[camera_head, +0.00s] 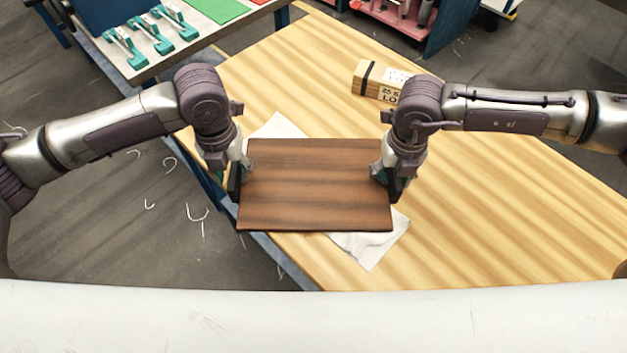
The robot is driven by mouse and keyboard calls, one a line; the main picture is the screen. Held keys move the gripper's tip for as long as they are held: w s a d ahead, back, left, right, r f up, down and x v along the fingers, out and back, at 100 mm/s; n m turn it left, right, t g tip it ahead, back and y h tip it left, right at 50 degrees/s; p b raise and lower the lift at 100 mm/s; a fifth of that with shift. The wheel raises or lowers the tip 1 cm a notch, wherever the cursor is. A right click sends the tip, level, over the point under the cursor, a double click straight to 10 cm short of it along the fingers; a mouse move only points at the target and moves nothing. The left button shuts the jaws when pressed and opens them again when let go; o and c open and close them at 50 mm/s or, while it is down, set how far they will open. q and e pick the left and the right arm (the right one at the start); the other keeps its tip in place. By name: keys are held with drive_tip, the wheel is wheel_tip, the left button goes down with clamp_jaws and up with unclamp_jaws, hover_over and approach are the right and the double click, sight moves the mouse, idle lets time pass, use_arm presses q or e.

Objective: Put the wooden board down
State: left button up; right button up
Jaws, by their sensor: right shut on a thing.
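The wooden board (315,185) is dark brown and rectangular, and looks roughly level in the middle of the head view. It is over the left edge of the light wooden table (490,190) and covers part of a white cloth (372,245). My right gripper (385,180) is shut on the board's right edge. My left gripper (239,180) is at the board's left edge; its fingertips are partly hidden, so its grip is unclear. I cannot tell how far the board is above the table.
A small wooden box (372,80) with a dark band stands at the table's far side, near my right arm. A side bench (165,60) at the upper left holds several teal-and-white tools. The table's right side is clear. White scraps lie on the grey floor.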

use_arm(q)
wheel_tip(320, 180, up, 5)
drive_tip(key=shift+d, duration=0.15)
use_arm(e)
drive_tip(key=shift+d, duration=0.1)
use_arm(q)
drive_tip(key=shift+r, duration=0.35)
use_arm(e)
drive_tip(key=shift+r, duration=0.3)
use_arm(q)
drive_tip(key=shift+d, duration=0.1)
use_arm(e)
wheel_tip(320, 180, up, 12)
drive_tip(key=shift+f, duration=0.25)
use_arm(q)
drive_tip(key=shift+s, duration=0.1)
use_arm(e)
drive_tip(key=shift+f, duration=0.1)
